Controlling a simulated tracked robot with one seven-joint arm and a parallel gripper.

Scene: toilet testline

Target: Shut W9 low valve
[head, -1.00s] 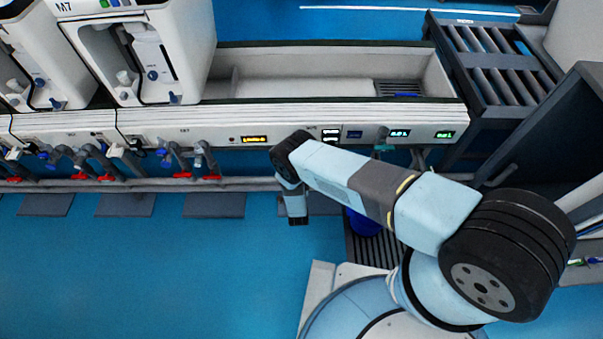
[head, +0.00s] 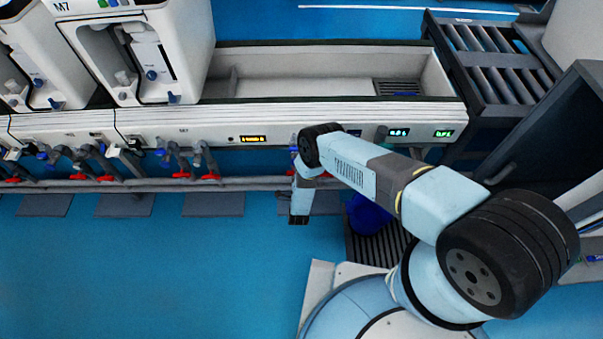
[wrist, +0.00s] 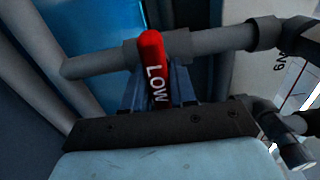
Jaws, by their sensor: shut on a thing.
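The W9 low valve's red handle (wrist: 153,65), lettered LOW, stands out in the middle of the wrist view. It sits on a grey pipe (wrist: 215,42) that runs across the top. My gripper (wrist: 152,82) has its two bluish fingers on either side of the handle and is shut on it. The handle's lower part is hidden between the fingers. A white panel with a W9 label (wrist: 280,58) is at the right. In the head view my arm covers this valve, and my gripper cannot be made out there.
Other red-handled valves (head: 180,174) line the bench front to the left. In the wrist view, another pipe fitting (wrist: 275,130) is close to my gripper's right. A blue container (head: 368,214) stands beneath my arm. The blue floor at left is open.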

